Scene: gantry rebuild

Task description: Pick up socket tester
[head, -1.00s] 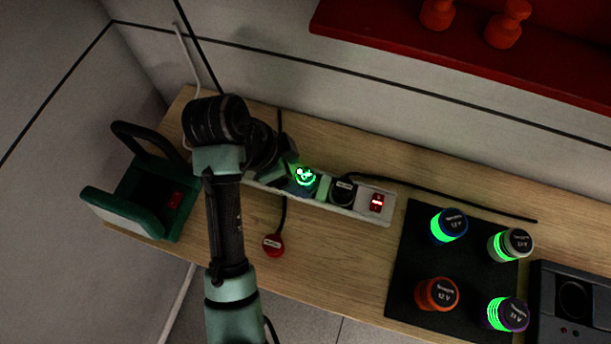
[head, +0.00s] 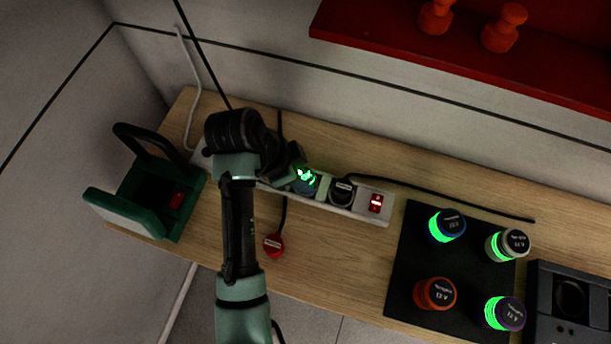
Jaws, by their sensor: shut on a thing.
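The socket tester (head: 305,181), a small dark bluish piece with bright green lights on top, stands at the white power strip (head: 357,207) on the wooden bench. My gripper (head: 303,183) is at the tester, coming from the left, and is shut on it. The arm and wrist hide the left part of the strip and most of the jaws. I cannot tell whether the tester is still seated in its socket or slightly raised.
A black plug (head: 342,192) and a lit red switch (head: 376,203) are right of the tester. A red round tag (head: 273,245) lies in front. A green open holder (head: 150,200) stands left. A black mat (head: 407,264) with several capped cylinders is right.

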